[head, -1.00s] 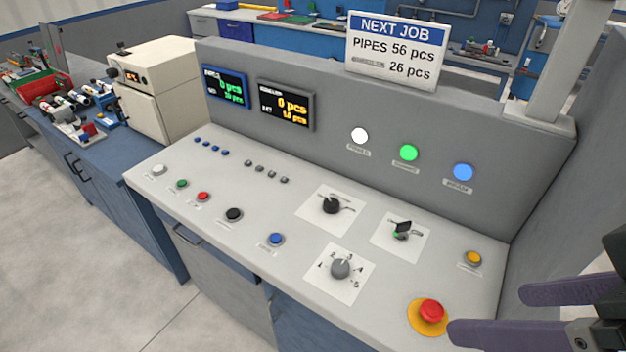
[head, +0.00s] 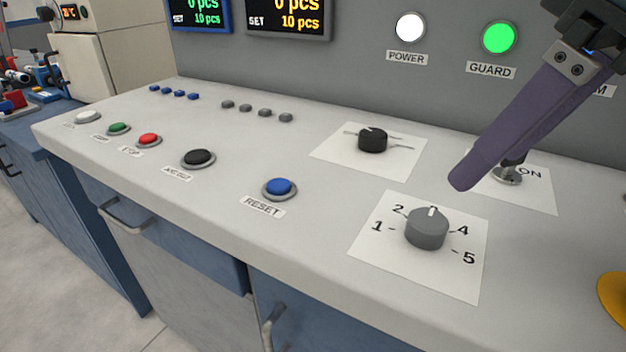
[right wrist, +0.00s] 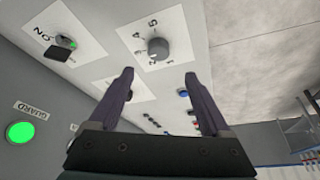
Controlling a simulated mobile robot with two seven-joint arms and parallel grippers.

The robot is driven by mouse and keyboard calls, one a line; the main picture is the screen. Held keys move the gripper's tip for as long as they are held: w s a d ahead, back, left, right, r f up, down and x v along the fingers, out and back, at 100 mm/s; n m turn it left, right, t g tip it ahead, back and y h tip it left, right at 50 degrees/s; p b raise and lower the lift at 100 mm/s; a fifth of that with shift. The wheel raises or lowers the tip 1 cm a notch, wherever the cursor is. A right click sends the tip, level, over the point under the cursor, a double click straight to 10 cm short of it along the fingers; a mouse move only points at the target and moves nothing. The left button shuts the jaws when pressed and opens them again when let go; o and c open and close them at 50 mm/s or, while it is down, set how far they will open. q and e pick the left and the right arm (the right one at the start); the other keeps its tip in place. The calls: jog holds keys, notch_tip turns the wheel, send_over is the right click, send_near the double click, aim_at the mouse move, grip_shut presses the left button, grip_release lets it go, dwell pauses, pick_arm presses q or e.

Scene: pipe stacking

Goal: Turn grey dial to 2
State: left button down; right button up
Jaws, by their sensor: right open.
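The grey dial (head: 427,229) sits on a white plate marked with numbers from 1 to 5. Its white pointer line faces up toward the 3, which it partly overlaps. My right gripper (head: 462,184) comes in from the upper right in the head view, with one purple finger showing above and behind the dial. In the right wrist view, my right gripper (right wrist: 159,77) is open and empty, and the grey dial (right wrist: 157,49) shows beyond the gap between its fingertips, apart from them. My left gripper is not in view.
A black dial (head: 372,140) is behind the grey one. A key switch (head: 508,173) marked ON stands close to my right finger. A blue reset button (head: 280,188) is to the left, and part of a yellow-ringed stop button base (head: 613,298) is at the right edge.

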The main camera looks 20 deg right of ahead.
aim_at(432, 220)
jog(key=b+x, duration=0.3)
jog(key=x, duration=0.7)
jog(key=shift+w+d+f, duration=0.1)
jog(key=shift+d+f, duration=0.05)
jog(key=shift+f, duration=0.15)
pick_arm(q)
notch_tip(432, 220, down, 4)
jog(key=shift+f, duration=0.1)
pick_arm(e)
grip_shut()
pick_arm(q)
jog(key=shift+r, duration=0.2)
pick_arm(e)
jog(key=shift+r, duration=0.1)
